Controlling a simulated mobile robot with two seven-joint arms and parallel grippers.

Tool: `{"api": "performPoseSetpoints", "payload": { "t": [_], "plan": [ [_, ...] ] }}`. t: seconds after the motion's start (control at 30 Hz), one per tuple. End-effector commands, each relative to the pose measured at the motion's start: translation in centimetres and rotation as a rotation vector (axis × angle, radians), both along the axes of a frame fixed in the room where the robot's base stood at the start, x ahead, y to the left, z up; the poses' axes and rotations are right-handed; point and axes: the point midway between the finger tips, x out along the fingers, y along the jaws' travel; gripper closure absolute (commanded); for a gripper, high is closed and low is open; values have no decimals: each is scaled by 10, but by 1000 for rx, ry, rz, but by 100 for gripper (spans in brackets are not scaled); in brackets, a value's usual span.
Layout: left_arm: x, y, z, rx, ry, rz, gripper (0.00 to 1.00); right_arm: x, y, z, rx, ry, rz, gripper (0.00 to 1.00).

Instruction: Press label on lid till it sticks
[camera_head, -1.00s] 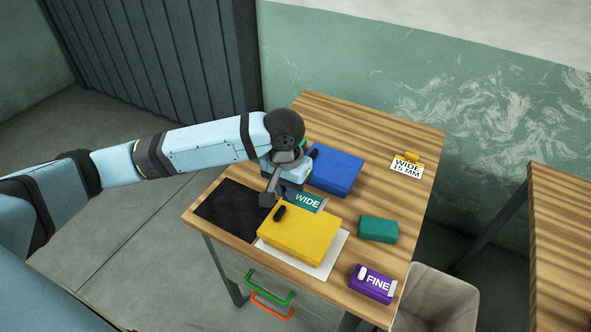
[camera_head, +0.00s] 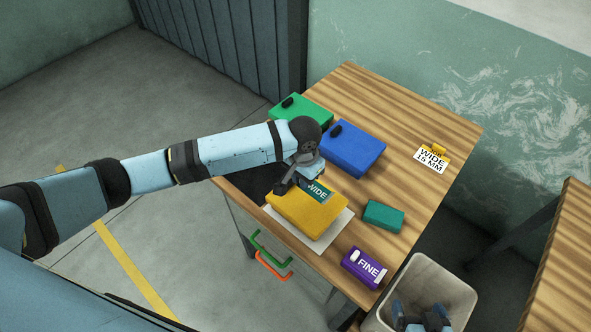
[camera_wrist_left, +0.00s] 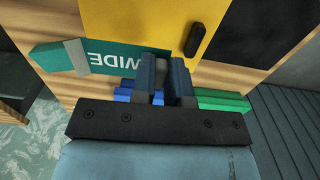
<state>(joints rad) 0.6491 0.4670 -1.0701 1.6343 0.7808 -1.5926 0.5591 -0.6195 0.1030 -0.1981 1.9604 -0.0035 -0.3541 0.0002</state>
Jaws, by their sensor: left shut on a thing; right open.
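The yellow box (camera_head: 300,215) lies on a white sheet (camera_head: 330,236) near the front of the table. My left gripper (camera_head: 290,184) is shut on the teal label (camera_head: 319,191) reading WIDE and holds it at the box's far edge. In the left wrist view, my left fingers (camera_wrist_left: 165,88) grip one end of the label (camera_wrist_left: 100,58), which overlaps the edge of the yellow lid (camera_wrist_left: 150,22). I cannot tell whether the label touches the lid. A dark handle (camera_wrist_left: 195,36) stands on the lid. My right gripper (camera_head: 424,320) is open, partly in view over the bin.
A blue box (camera_head: 352,148) and a green box (camera_head: 300,110) stand behind. A teal block (camera_head: 383,216) and a purple FINE block (camera_head: 364,268) lie right of the yellow box. A WIDE 15 MM card (camera_head: 432,160) stands farther right. A bin (camera_head: 455,292) stands beside the table.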

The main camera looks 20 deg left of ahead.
Motion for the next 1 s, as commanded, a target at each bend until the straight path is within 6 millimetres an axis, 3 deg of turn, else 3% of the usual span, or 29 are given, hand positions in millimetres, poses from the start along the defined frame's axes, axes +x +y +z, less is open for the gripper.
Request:
{"api": "performPoseSetpoints", "payload": {
  "t": [0.47,1.0],
  "plan": [
    [0,-1,-3,1,1,-3,100,-4,2,-2,1,5,6,7],
    [0,-1,-50,1,1,-3,100,-2,-1,-5,-26,-15,36,7]
  ]
}}
